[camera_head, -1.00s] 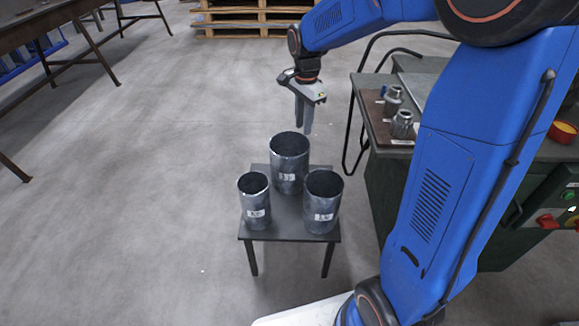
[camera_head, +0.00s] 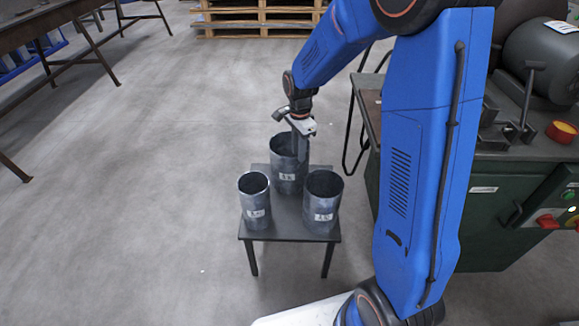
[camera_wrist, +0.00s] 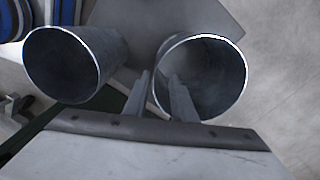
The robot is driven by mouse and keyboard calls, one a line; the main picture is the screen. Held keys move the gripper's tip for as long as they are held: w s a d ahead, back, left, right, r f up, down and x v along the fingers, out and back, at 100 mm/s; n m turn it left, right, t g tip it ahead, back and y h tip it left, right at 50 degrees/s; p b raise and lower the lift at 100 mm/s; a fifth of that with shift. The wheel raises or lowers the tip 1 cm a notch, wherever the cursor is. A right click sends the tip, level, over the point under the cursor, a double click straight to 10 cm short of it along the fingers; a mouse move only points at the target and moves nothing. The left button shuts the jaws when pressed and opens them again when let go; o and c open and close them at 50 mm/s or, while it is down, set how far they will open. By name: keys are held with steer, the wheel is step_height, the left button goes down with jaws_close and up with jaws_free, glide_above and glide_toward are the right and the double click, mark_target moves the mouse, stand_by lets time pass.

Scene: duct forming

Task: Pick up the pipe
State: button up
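Three dark grey metal pipes stand upright on a small dark table (camera_head: 262,235): a back pipe (camera_head: 287,175), a front left pipe (camera_head: 255,207) and a front right pipe (camera_head: 322,210). Each carries a white label. My gripper (camera_head: 301,152) points down at the right rim of the back pipe. In the wrist view my gripper (camera_wrist: 159,80) is open, its two fingers apart on either side of the near wall of the right-hand pipe (camera_wrist: 215,75). One finger overlaps the pipe's mouth; the other is outside it. Whether they touch the wall cannot be told. Another pipe (camera_wrist: 70,65) shows at left.
A green workbench (camera_head: 500,215) with machinery and red and green buttons stands at right, close to my arm. A long brown table (camera_head: 40,28) is at far left and wooden pallets (camera_head: 258,18) are at the back. The floor left of the small table is clear.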

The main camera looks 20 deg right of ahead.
mark_target(290, 163)
step_height(290, 163, down, 6)
steer(key=shift+s, duration=0.35)
jaws_close()
stand_by(1.5)
